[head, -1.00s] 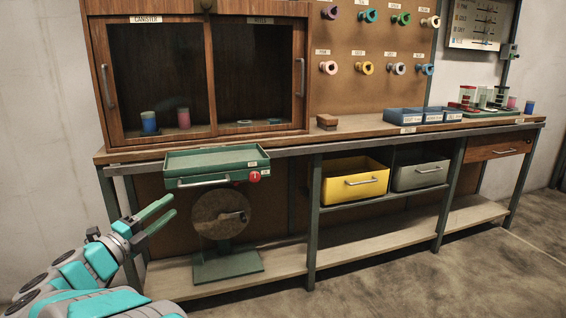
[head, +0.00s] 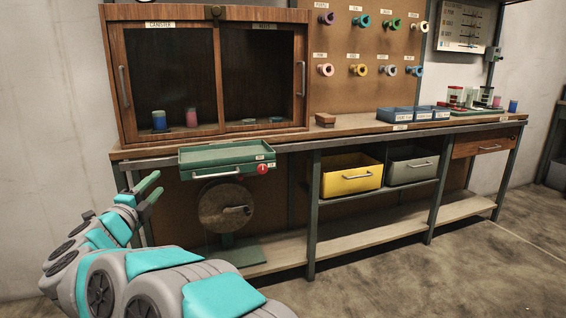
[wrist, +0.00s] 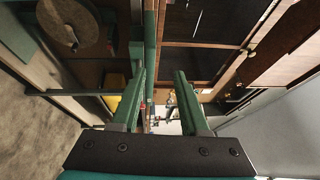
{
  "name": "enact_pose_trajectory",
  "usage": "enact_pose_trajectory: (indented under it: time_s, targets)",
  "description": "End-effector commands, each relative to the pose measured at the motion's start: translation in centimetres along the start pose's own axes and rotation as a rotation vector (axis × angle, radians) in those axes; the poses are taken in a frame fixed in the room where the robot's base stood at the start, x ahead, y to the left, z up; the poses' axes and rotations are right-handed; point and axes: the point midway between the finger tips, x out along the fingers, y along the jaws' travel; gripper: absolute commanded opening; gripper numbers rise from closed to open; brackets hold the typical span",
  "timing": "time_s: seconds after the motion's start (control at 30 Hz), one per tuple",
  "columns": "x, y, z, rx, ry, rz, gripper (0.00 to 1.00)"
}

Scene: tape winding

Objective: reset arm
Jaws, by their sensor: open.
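My gripper (head: 149,190) is at the left in the head view, in front of the bench's left end, with its two green fingers apart. In the wrist view my gripper (wrist: 161,80) is open, with nothing between the fingers. The green tray drawer (head: 228,157) with a red knob (head: 263,168) lies to the right of the fingers, apart from them. Below it is a round brown disc with a crank (head: 222,207) on a green stand.
A wooden cabinet (head: 212,14) with blue and pink canisters stands on the bench. Coloured tape rolls hang on the pegboard (head: 345,100). A yellow bin (head: 352,180) and a grey bin (head: 411,171) sit below the bench top (head: 350,126). The floor (head: 430,265) at right is clear.

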Motion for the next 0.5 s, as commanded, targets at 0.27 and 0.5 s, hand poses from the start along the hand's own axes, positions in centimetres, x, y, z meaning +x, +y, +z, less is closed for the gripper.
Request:
enact_pose_trajectory:
  time_s: [0.27, 0.5]
  targets:
    - [2.3, -4.4, 0.3, -0.139, -0.349, 0.026, 0.44]
    - [-0.8, -5.0, -2.6, -0.407, -0.697, 0.066, 0.44]
